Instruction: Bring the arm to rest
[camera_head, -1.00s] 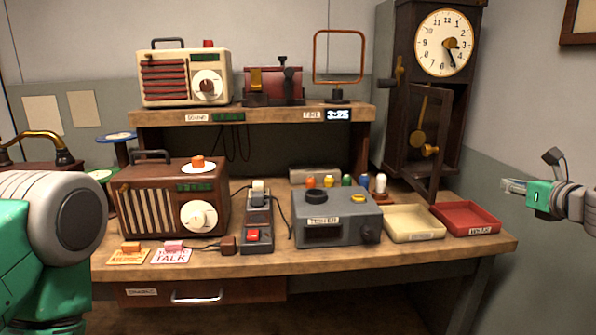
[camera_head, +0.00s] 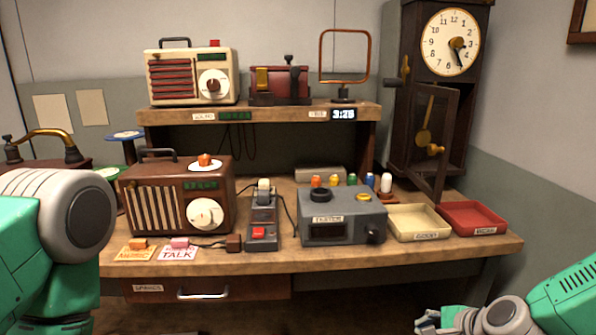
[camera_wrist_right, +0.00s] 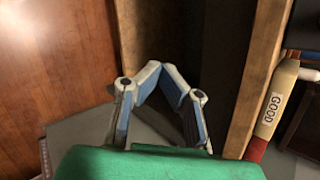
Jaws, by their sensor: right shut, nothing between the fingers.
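My right gripper (camera_head: 428,322) is at the bottom right of the head view, low in front of the bench's right end and apart from it. In the right wrist view its two fingers (camera_wrist_right: 163,75) come together at the tips with nothing between them. My left arm comes in at the left edge of the head view, but its gripper is out of the picture. The workbench (camera_head: 330,262) stands in front of me.
The bench holds a brown radio (camera_head: 172,200), a grey tester (camera_head: 341,222), a cream tray (camera_head: 420,236) and a red tray (camera_head: 472,231). A tall clock (camera_head: 450,42) with its door open stands behind right. A drawer (camera_head: 205,287) is under the bench. Space right of the bench looks clear.

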